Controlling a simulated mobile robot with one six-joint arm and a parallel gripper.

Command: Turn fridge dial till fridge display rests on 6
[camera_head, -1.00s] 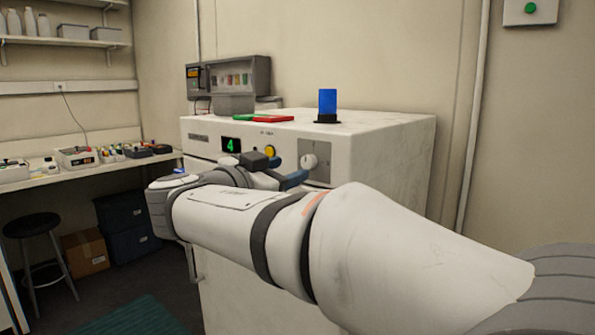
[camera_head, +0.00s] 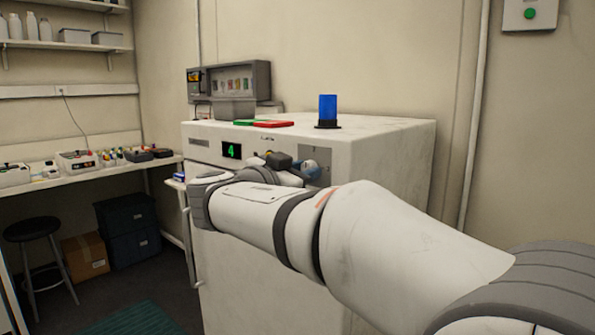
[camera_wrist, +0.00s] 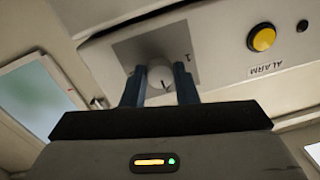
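The fridge (camera_head: 380,170) is a white cabinet. Its display (camera_head: 231,151) shows a green 4. The fridge dial (camera_wrist: 159,82) is a white round knob on a grey plate, with a dark mark on it. In the wrist view the two blue fingers of my gripper (camera_wrist: 158,86) stand apart, one on each side of the dial; I cannot tell whether they touch it. In the head view my gripper (camera_head: 311,169) is at the dial plate and mostly covers the dial.
A yellow alarm button (camera_wrist: 262,38) is beside the dial plate. On the fridge top stand a blue beacon (camera_head: 327,110), red and green flat items (camera_head: 265,123) and a grey box device (camera_head: 236,82). A bench (camera_head: 75,171) is at left.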

